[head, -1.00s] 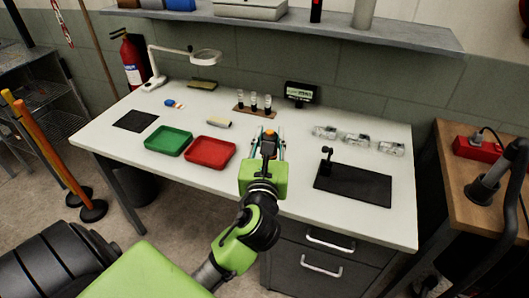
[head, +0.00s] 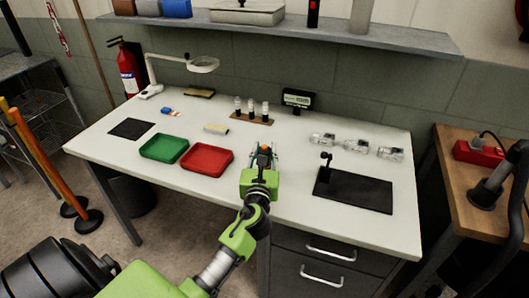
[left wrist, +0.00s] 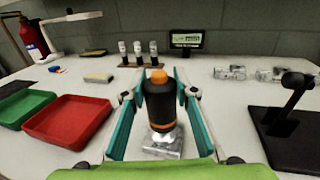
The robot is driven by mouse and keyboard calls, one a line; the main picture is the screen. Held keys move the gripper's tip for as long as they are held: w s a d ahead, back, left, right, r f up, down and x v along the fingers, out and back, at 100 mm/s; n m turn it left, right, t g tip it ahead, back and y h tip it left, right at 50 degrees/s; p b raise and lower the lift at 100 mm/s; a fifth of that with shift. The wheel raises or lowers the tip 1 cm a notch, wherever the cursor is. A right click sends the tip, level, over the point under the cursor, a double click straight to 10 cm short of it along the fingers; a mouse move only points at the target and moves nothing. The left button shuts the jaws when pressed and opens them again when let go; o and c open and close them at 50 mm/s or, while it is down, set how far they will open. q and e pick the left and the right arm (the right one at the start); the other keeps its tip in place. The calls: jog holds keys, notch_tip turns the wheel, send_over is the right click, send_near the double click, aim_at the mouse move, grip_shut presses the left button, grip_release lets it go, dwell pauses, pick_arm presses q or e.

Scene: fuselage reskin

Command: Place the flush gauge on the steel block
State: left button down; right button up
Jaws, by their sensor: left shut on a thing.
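A black cylinder with an orange top and an orange band, which I take as the flush gauge (left wrist: 160,104), is upright between the fingers of my left gripper (left wrist: 162,92). In the head view the left gripper (head: 264,156) is over the front middle of the bench, shut on the gauge, whose orange top (head: 265,148) shows. A shiny silver piece (left wrist: 160,147) shows directly under the gauge in the left wrist view. I cannot tell whether it is the steel block or the gauge's foot, or whether they touch. My right gripper is out of view.
Green (head: 164,149) and red (head: 207,160) trays lie left of the gripper. A black plate with a post (head: 353,191) is right. Several silver pieces (head: 357,146) lie behind it. A rack of vials (head: 252,117) and a small display (head: 298,98) stand behind.

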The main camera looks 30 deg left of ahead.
pick_arm(q)
jog(key=c, duration=1.6)
grip_release()
jog(key=shift+c, duration=0.2)
jog(key=shift+r, duration=0.1)
jog(key=b+v, duration=0.1)
jog(key=v, duration=1.1)
